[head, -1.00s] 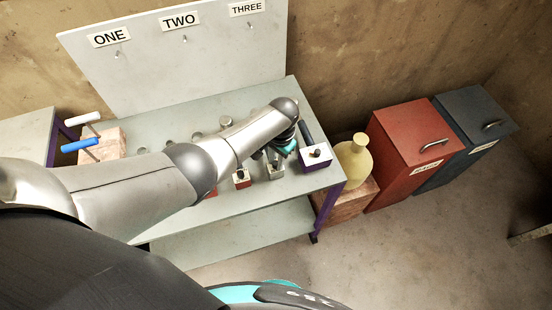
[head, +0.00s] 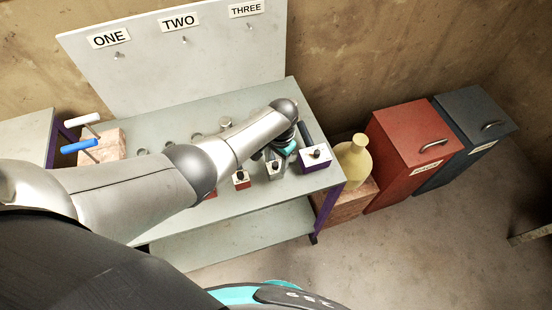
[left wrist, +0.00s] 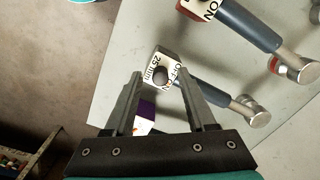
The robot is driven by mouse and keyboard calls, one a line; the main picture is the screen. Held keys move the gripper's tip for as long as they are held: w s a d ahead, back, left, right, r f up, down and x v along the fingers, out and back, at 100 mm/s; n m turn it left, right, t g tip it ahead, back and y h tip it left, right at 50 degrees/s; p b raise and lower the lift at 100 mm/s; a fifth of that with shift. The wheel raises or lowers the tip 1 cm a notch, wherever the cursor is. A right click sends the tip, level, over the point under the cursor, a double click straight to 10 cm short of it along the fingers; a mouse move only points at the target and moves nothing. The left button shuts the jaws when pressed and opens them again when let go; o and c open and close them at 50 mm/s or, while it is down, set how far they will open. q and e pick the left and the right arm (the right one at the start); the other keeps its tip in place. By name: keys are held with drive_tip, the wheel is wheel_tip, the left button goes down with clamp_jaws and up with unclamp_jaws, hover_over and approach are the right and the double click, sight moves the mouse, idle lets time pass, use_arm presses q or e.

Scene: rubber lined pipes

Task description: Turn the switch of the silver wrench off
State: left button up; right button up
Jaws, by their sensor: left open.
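The silver wrench's box end (head: 275,169) is on the table between a red one and a purple one. In the left wrist view its silver-white box (left wrist: 172,62) carries "OFF ON" and "25 mm" labels and a dark round switch knob (left wrist: 160,79). Its grey handle runs right to a metal end (left wrist: 250,111). My left gripper (left wrist: 162,76) is open, with one finger on each side of the knob. I cannot tell whether the fingers touch it. In the head view my left gripper (head: 268,156) is over the silver wrench. My right gripper is not in view.
The purple-boxed wrench (head: 316,157) is close on the right, and the red-boxed one (head: 241,179) on the left. A yellow vase (head: 353,165) and red (head: 412,150) and dark bins stand beyond the table (head: 328,181). A labelled board (head: 185,65) stands behind.

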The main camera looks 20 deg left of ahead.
use_arm(q)
drive_tip(key=shift+r+p, duration=0.3)
drive_tip(key=shift+r, duration=0.2)
wheel_tip(320, 180, up, 14)
drive_tip(key=d+p, duration=0.1)
drive_tip(key=p, duration=0.2)
drive_tip(key=shift+p, duration=0.35)
drive_tip(key=shift+r, duration=0.1)
